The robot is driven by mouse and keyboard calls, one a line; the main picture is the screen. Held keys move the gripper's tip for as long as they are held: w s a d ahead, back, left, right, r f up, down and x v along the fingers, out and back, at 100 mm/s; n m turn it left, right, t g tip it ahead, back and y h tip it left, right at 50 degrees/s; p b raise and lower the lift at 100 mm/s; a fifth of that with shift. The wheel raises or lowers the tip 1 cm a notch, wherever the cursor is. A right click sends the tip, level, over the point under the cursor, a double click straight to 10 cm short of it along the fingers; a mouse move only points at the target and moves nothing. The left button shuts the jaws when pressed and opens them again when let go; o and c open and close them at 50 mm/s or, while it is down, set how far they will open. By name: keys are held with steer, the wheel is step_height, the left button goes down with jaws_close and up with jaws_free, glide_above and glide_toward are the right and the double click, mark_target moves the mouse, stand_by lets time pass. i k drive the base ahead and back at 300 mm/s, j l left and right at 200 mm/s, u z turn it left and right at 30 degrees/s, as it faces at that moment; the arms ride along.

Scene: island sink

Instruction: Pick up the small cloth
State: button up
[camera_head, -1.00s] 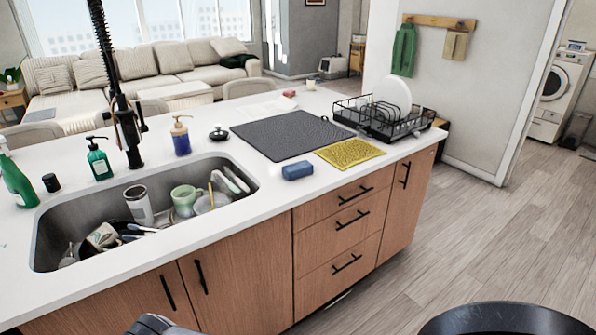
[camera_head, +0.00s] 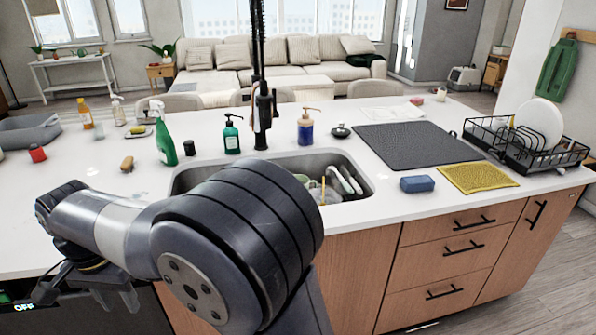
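A small yellow textured cloth (camera_head: 478,177) lies flat on the white countertop at the right, near the front edge. It is beside the dark grey mat (camera_head: 415,146) and in front of the black dish rack (camera_head: 522,150). My gripper (camera_head: 88,292) is at the lower left, in front of the counter and far from the cloth.
A blue sponge (camera_head: 417,184) lies left of the cloth. The sink (camera_head: 350,200) is partly hidden by my arm. Bottles, such as the green spray bottle (camera_head: 164,138), stand behind and left of it. A green towel (camera_head: 557,70) hangs on the wall.

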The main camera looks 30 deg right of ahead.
mark_target(418, 184)
steer(key=z, duration=1.75)
steer(key=i+z, duration=0.45)
steer(key=i+j+z, duration=0.45)
steer(key=i, duration=0.4)
